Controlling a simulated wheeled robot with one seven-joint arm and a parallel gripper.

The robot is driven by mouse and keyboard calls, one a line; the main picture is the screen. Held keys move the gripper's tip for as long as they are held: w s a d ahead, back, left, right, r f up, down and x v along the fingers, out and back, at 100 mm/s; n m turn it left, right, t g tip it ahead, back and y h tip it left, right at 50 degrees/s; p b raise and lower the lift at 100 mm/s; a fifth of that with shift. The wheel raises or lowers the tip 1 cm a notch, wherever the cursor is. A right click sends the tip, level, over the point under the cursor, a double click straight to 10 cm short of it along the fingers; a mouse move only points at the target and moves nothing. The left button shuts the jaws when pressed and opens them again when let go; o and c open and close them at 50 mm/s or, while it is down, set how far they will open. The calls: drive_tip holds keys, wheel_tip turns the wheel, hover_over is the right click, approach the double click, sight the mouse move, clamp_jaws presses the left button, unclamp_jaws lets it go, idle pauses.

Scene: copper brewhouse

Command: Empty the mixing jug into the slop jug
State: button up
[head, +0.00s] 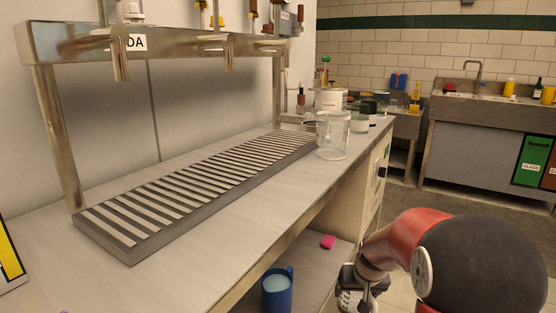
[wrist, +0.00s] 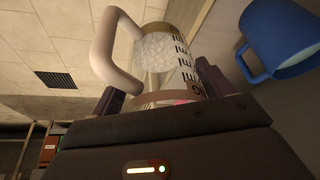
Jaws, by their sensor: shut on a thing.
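My gripper (head: 358,288) is low at the right of the worktop, beside the lower shelf. In the wrist view my gripper (wrist: 162,92) is shut on a clear jug with dark graduation marks, likely the mixing jug (wrist: 182,48). It has a thick pale handle and something whitish and grainy-looking inside. In the head view only part of this jug (head: 349,300) shows below my gripper. A blue jug (head: 277,292) with a pale inside stands on the lower shelf, left of my gripper; it also shows in the wrist view (wrist: 268,38). I cannot tell whether it is the slop jug.
A clear glass jug (head: 333,138) stands on the worktop past the slatted drip tray (head: 130,257). Several containers crowd the worktop's far end. The worktop's front strip is clear.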

drive_tip(key=s+a+f, duration=0.2)
drive_tip(key=a+f, duration=0.3)
drive_tip(key=f, duration=0.4)
drive_tip(key=shift+s+n, duration=0.15)
drive_tip(key=shift+n, duration=0.25)
drive_tip(key=shift+a, duration=0.1)
